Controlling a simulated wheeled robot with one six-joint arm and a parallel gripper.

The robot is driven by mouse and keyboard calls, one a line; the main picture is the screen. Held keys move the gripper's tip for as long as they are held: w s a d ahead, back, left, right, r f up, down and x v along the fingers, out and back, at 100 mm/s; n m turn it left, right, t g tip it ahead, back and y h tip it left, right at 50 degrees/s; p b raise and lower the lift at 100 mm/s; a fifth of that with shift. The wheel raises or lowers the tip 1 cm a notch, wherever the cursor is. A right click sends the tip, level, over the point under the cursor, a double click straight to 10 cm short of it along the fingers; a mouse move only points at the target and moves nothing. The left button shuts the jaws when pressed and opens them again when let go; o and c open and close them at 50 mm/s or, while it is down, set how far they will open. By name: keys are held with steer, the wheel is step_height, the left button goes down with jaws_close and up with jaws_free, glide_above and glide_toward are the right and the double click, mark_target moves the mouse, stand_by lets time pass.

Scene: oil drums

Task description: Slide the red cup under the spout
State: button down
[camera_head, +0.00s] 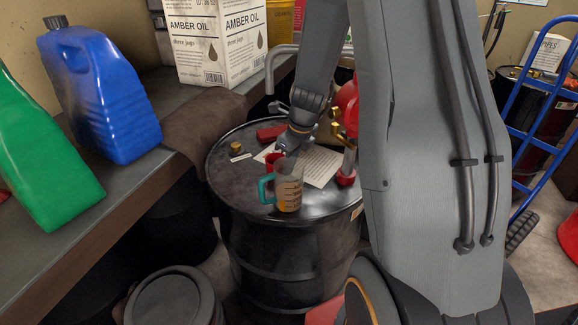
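A red cup (271,160) stands on top of the black drum (235,185), partly hidden behind a clear measuring jug. My gripper (281,152) is low over the drum top, right beside the cup; whether its fingers touch or hold the cup cannot be told. A grey pipe spout (269,72) bends down at its left end, above and behind the cup. It seems to belong to a red pump (346,100) with brass fittings, largely hidden by my arm.
The measuring jug (289,190), with a teal handle and amber liquid, stands in front of the cup. A paper sheet (322,167), a red block (270,132) and a brass cap (235,147) lie on the drum. Blue (100,95) and green (40,170) jugs stand on the left bench.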

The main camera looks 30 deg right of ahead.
steer(key=shift+w, duration=0.1)
steer(key=shift+w+a+p, duration=0.35)
steer(key=shift+w+p, duration=0.25)
steer(key=shift+p, duration=0.25)
